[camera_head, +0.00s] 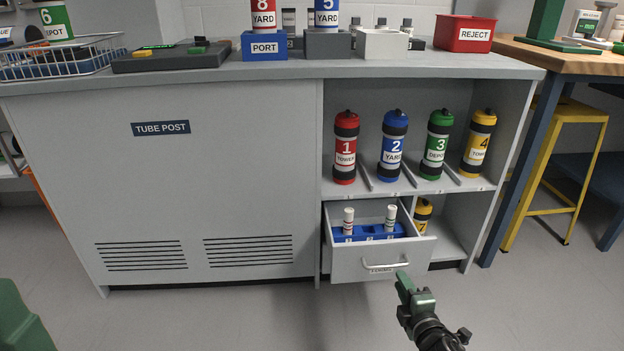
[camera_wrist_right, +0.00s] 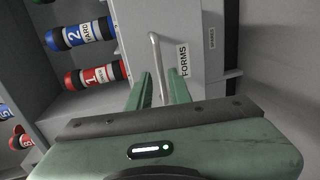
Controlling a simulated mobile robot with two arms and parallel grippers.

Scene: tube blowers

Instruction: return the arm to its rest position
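My right gripper (camera_head: 404,282) is in front of the open drawer (camera_head: 352,266), close to the right end of its metal handle (camera_head: 386,264). In the right wrist view the two green fingers (camera_wrist_right: 162,90) stand apart, and the handle (camera_wrist_right: 156,60) shows in the gap between them. I cannot tell whether they touch it; they are not closed on it. The drawer is pulled out and holds a blue rack (camera_head: 368,232) with two small white tubes. My left gripper is out of view.
Shelf canisters, red (camera_head: 345,150), blue (camera_head: 393,142), green (camera_head: 436,146) and yellow (camera_head: 478,145), stand above the drawer. The grey cabinet (camera_head: 200,200) is at left. A yellow stool (camera_head: 545,190) and wooden table (camera_head: 570,60) stand at right. The floor (camera_head: 540,300) is clear.

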